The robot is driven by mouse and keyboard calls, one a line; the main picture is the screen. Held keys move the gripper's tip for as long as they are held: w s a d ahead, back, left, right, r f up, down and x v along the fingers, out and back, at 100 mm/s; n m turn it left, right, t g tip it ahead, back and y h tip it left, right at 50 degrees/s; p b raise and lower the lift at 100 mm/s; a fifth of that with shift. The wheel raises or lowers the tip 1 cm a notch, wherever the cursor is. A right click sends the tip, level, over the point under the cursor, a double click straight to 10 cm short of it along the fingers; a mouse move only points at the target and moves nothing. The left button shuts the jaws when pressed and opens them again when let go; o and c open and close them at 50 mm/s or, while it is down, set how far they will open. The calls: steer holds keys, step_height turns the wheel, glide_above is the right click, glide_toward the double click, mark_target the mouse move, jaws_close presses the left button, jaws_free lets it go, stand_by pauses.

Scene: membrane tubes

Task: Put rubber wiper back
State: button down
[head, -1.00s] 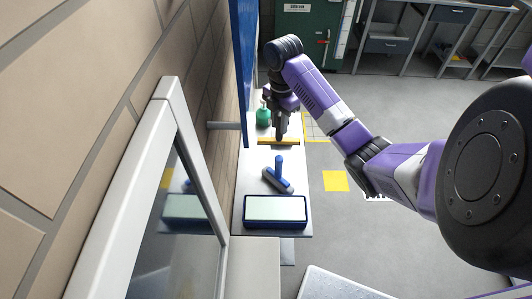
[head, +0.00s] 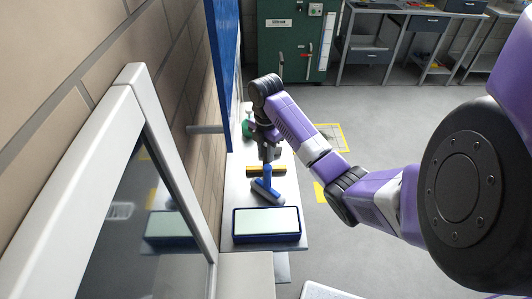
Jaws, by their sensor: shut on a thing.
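A blue-handled wiper (head: 267,190) with a grey-and-blue crosswise head is on the narrow light shelf (head: 240,193), its handle pointing up. My gripper (head: 268,158) is above it, shut on the top of the blue handle. The head looks close to the shelf surface; I cannot tell whether it touches. The grip is partly hidden by my wrist. Just behind the handle, a yellow bar (head: 280,170) with dark edges lies across the shelf. The blue tray (head: 267,239) with a pale inside is at the shelf's near end.
A green bottle (head: 247,128) stands at the shelf's far left. A blue panel (head: 224,70) and a grey rod (head: 205,129) are by the brick wall on the left. A white-framed pane (head: 140,150) is near left. Open floor lies right of the shelf.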

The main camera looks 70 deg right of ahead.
steer(key=c, duration=1.2)
jaws_free()
steer(key=shift+o, duration=0.2)
steer(key=shift+r, duration=0.45)
step_height(320, 180, up, 9)
steer(key=p, duration=0.5)
steer(key=shift+r, duration=1)
